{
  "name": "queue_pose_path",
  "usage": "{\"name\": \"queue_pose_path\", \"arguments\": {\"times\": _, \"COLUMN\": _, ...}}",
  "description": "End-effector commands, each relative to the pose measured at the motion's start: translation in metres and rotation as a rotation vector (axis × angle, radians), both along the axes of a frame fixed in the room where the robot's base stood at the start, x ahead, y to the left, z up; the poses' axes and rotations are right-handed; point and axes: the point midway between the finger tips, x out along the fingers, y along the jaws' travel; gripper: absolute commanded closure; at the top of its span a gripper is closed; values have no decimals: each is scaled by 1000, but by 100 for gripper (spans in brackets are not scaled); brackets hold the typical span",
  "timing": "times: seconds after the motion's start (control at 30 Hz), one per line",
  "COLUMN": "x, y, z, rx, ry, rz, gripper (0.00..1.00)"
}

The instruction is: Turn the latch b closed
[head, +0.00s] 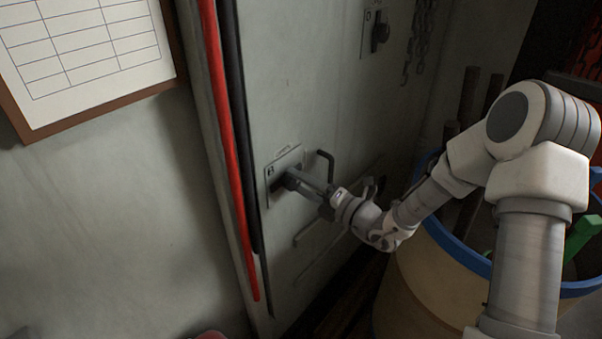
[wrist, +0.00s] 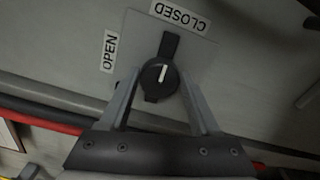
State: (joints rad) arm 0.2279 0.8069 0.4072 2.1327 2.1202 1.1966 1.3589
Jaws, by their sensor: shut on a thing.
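The latch (wrist: 169,46) in my grip is a dark round knob with a bar across it and a white line, on a pale plate. In the wrist view the bar's long end points up and slightly right, toward the CLOSED label (wrist: 180,16). The OPEN label (wrist: 110,52) is left of the knob. My gripper (wrist: 158,74) is shut on the knob, one finger on each side. In the head view my gripper (head: 291,181) reaches the latch's plate (head: 288,160) on the grey door and hides most of the knob.
Another latch (head: 380,33) sits higher on the door (head: 305,90), near a hanging chain (head: 418,40). A bent handle (head: 327,160) is close beside my gripper. A blue-rimmed bin (head: 425,290) stands below my arm. A red strip (head: 228,150) runs along the door's left edge.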

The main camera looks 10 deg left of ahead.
Motion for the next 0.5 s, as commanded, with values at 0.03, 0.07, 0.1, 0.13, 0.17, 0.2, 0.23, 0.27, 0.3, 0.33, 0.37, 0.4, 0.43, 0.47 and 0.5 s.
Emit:
{"name": "queue_pose_path", "arguments": {"times": 0.03, "x": 0, "y": 0, "z": 3, "rx": 10, "ry": 16, "rz": 0, "gripper": 92}}
{"name": "queue_pose_path", "arguments": {"times": 0.07, "x": 0, "y": 0, "z": 2, "rx": 14, "ry": 25, "rz": 1, "gripper": 92}}
{"name": "queue_pose_path", "arguments": {"times": 0.1, "x": 0, "y": 0, "z": 2, "rx": 20, "ry": 35, "rz": 1, "gripper": 92}}
{"name": "queue_pose_path", "arguments": {"times": 0.13, "x": 0, "y": 0, "z": 2, "rx": 24, "ry": 41, "rz": 1, "gripper": 92}}
{"name": "queue_pose_path", "arguments": {"times": 0.17, "x": 0, "y": 0, "z": 1, "rx": 28, "ry": 48, "rz": 1, "gripper": 92}}
{"name": "queue_pose_path", "arguments": {"times": 0.2, "x": 0, "y": 0, "z": 1, "rx": 31, "ry": 54, "rz": 2, "gripper": 92}}
{"name": "queue_pose_path", "arguments": {"times": 0.23, "x": 0, "y": 0, "z": 1, "rx": 34, "ry": 58, "rz": 2, "gripper": 92}}
{"name": "queue_pose_path", "arguments": {"times": 0.27, "x": 0, "y": 0, "z": 1, "rx": 36, "ry": 61, "rz": 2, "gripper": 92}}
{"name": "queue_pose_path", "arguments": {"times": 0.3, "x": 0, "y": 1, "z": 0, "rx": 38, "ry": 64, "rz": 2, "gripper": 92}}
{"name": "queue_pose_path", "arguments": {"times": 0.33, "x": 0, "y": 1, "z": 0, "rx": 39, "ry": 66, "rz": 2, "gripper": 92}}
{"name": "queue_pose_path", "arguments": {"times": 0.37, "x": 0, "y": 1, "z": 0, "rx": 40, "ry": 67, "rz": 2, "gripper": 92}}
{"name": "queue_pose_path", "arguments": {"times": 0.4, "x": 0, "y": 1, "z": 0, "rx": 41, "ry": 69, "rz": 2, "gripper": 92}}
{"name": "queue_pose_path", "arguments": {"times": 0.43, "x": 0, "y": 1, "z": 0, "rx": 42, "ry": 70, "rz": 2, "gripper": 92}}
{"name": "queue_pose_path", "arguments": {"times": 0.47, "x": 0, "y": 1, "z": 0, "rx": 42, "ry": 70, "rz": 2, "gripper": 92}}
{"name": "queue_pose_path", "arguments": {"times": 0.5, "x": 0, "y": 1, "z": 0, "rx": 42, "ry": 70, "rz": 2, "gripper": 92}}
